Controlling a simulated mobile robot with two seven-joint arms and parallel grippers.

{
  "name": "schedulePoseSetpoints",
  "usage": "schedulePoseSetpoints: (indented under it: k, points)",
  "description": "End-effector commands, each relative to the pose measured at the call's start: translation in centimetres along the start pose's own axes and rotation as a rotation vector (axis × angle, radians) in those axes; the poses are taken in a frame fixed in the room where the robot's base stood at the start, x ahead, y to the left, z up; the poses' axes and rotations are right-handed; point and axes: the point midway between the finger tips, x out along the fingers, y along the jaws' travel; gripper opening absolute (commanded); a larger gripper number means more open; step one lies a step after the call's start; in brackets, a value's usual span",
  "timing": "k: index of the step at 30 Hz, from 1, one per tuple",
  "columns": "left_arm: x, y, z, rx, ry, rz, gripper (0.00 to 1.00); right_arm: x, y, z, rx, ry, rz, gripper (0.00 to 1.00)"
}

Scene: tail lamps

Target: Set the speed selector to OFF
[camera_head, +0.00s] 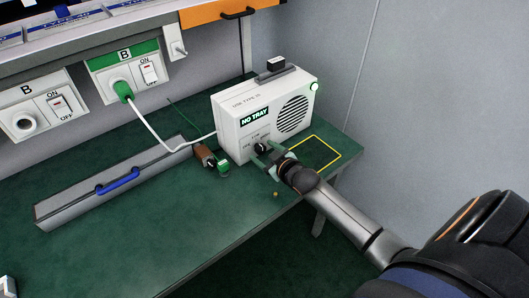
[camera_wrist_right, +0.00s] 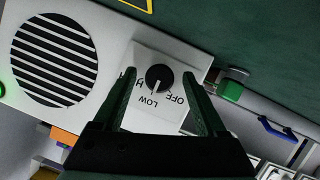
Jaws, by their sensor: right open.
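The speed selector is a round black knob (camera_head: 261,147) on the front of a white box-shaped unit (camera_head: 236,133). In the right wrist view, the knob (camera_wrist_right: 158,74) has a white pointer line aimed at the LOW mark. The OFF mark (camera_wrist_right: 177,97) is to the right of LOW in that view, and a partly hidden H label is to the left. My right gripper (camera_head: 269,158) is open in front of the knob. Its fingers stand on either side of the knob, with a gap visible on both sides. My left gripper is not in view.
The unit stands on a green bench (camera_head: 150,228), beside a yellow-outlined area (camera_head: 333,144). A brown-and-green connector (camera_head: 222,168) lies left of the knob. A long grey case (camera_head: 75,202) with a blue handle is further left. Wall sockets (camera_head: 126,70) are behind.

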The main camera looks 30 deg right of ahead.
Motion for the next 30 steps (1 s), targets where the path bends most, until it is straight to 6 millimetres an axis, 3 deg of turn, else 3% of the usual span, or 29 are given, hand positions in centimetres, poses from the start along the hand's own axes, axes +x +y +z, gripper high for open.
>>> schedulePoseSetpoints:
  k: [2, 21, 30]
  points:
    - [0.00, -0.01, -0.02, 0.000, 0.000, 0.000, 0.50, -0.02, -0.01, 0.00, 0.000, 0.000, 0.000, 0.73]
    - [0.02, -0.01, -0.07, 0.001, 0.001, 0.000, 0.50, -0.05, -0.04, 0.03, 0.000, -0.001, -0.001, 0.01]
    - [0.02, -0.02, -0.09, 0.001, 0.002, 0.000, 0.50, -0.05, -0.09, 0.05, -0.009, -0.001, 0.003, 0.00]
